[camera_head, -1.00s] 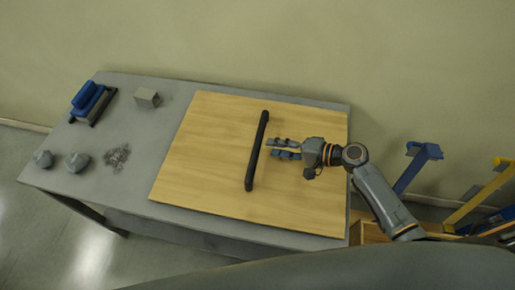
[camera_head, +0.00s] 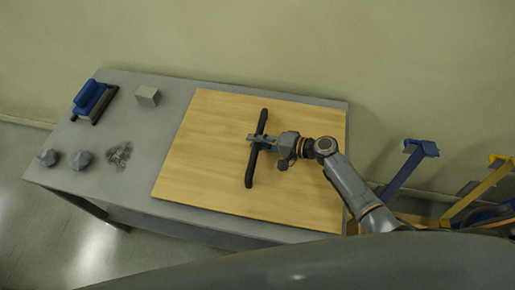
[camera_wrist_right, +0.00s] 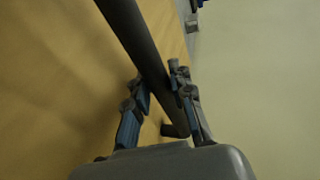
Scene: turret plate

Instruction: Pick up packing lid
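The packing lid appears to be the flat light-wood board (camera_head: 215,155) with a long black bar handle (camera_head: 250,172) across its middle. It lies on the grey table. My right gripper (camera_head: 262,139) is at the middle of the handle. In the right wrist view, its fingers (camera_wrist_right: 160,92) stand on either side of the black bar (camera_wrist_right: 145,50), close against it, and look shut on it. The wood surface (camera_wrist_right: 55,80) shows beside the bar. The board lies flat. My left gripper is not in view.
On the grey table (camera_head: 125,185), a blue-and-black tool (camera_head: 92,101), a grey block (camera_head: 147,96), two grey lumps (camera_head: 80,160) and a pile of small metal bits (camera_head: 119,155) lie left of the board. Blue (camera_head: 405,170) and yellow (camera_head: 480,190) stands are at the right.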

